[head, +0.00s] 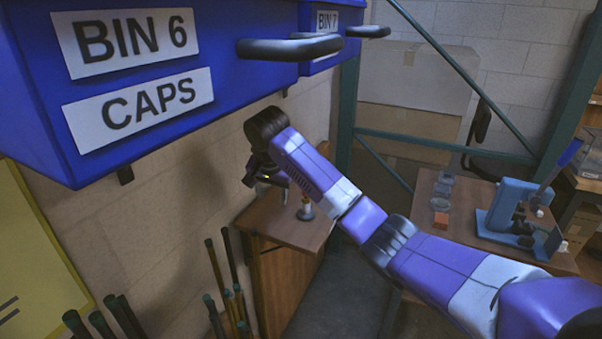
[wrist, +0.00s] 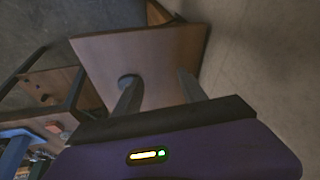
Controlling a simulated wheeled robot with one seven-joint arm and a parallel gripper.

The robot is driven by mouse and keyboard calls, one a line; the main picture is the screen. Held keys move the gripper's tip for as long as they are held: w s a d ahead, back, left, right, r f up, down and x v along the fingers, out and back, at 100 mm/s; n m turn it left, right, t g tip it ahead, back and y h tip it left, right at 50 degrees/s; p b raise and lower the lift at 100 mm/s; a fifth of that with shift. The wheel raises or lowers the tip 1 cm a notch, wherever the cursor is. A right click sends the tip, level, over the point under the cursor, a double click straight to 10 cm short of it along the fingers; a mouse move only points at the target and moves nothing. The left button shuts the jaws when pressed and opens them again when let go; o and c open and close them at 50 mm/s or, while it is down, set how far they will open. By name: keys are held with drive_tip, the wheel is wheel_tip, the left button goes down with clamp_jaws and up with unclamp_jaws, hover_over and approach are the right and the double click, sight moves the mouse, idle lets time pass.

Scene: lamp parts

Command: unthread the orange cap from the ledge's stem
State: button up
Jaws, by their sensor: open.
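The wooden ledge (head: 287,228) juts from the wall near the middle of the head view; its top also fills the upper middle of the wrist view (wrist: 150,55). No orange cap can be made out in the wrist view.
Blue bins, one labelled BIN 6 CAPS (head: 140,75), hang above with protruding black handles (head: 290,48). Green-tipped rods (head: 218,270) stand below the ledge's left side. A workbench (head: 430,200) at right bears an orange block (head: 440,220) and a blue machine (head: 515,215).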

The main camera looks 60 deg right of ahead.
drive_tip(key=s+d+r+m+g+h, duration=0.1)
drive_tip(key=s+d+r+m+g, duration=0.1)
drive_tip(key=s+d+r, duration=0.4)
drive_tip(key=shift+w+d+x, duration=0.15)
drive_tip(key=shift+x, duration=1.2)
drive_tip(key=shift+w+d+x, duration=0.15)
drive_tip(key=shift+x, duration=1.25)
drive_tip(key=shift+w+d+x, duration=0.1)
drive_tip(key=shift+w+x, duration=0.05)
drive_tip(key=shift+x, duration=1.2)
drive_tip(key=shift+r, duration=0.2)
clamp_jaws()
drive_tip(key=n, duration=0.1)
drive_tip(key=n+t+p, duration=0.1)
drive_tip(key=n, duration=0.1)
drive_tip(key=shift+s+r, duration=0.1)
drive_tip(key=shift+s, duration=0.1)
drive_tip(key=n+t+y+p, duration=0.1)
drive_tip(key=n, duration=0.3)
drive_tip(key=shift+d, duration=0.1)
